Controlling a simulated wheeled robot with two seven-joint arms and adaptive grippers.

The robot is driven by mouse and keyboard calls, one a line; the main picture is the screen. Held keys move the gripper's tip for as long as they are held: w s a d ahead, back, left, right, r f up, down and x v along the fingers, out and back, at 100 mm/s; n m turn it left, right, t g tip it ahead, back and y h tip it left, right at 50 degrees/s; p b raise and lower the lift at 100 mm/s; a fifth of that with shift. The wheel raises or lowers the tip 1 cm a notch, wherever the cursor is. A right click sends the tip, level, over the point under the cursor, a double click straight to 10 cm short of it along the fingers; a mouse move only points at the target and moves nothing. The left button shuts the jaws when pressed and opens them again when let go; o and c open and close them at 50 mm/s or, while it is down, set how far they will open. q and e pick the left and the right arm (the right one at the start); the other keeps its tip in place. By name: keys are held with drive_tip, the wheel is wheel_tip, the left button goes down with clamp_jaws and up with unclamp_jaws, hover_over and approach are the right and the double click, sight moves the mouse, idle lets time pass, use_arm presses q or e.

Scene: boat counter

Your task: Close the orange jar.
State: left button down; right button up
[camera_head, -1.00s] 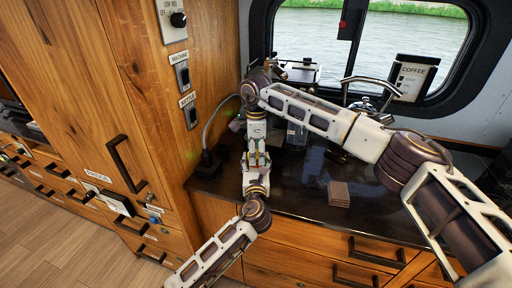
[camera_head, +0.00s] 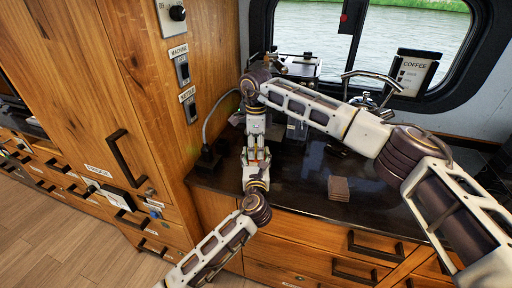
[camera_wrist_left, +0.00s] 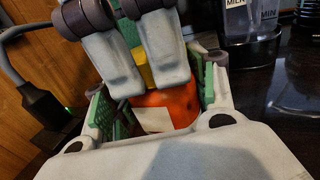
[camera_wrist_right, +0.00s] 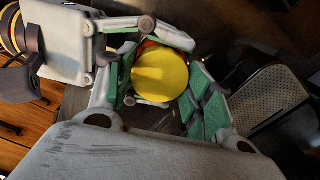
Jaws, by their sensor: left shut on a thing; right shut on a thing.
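The orange jar (camera_wrist_left: 178,106) sits between the green pads of my left gripper (camera_wrist_left: 150,108), which is shut on it. The yellow lid (camera_wrist_right: 162,74) is between the green pads of my right gripper (camera_wrist_right: 163,88), which is shut on it. In the left wrist view the lid (camera_wrist_left: 143,75) shows just above the jar, partly behind my right fingers. The right wrist view shows a red-orange edge of the jar (camera_wrist_right: 148,45) behind the lid. In the head view the two grippers meet over the counter's left end and mostly hide both. I cannot tell whether the lid is seated.
The dark counter (camera_head: 300,180) has clear room on the right. A stack of brown squares (camera_head: 338,189) lies near its front. A black plug box (camera_head: 208,160) with a cable is close on the left. Milk containers (camera_wrist_left: 240,28) stand behind.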

drive_tip(key=shift+m, duration=1.2)
drive_tip(key=o, duration=1.1)
drive_tip(key=shift+o, duration=0.2)
drive_tip(key=shift+r, duration=0.1)
drive_tip(key=shift+r, duration=2.2)
drive_tip(key=shift+r, duration=0.1)
drive_tip(key=shift+c, duration=0.3)
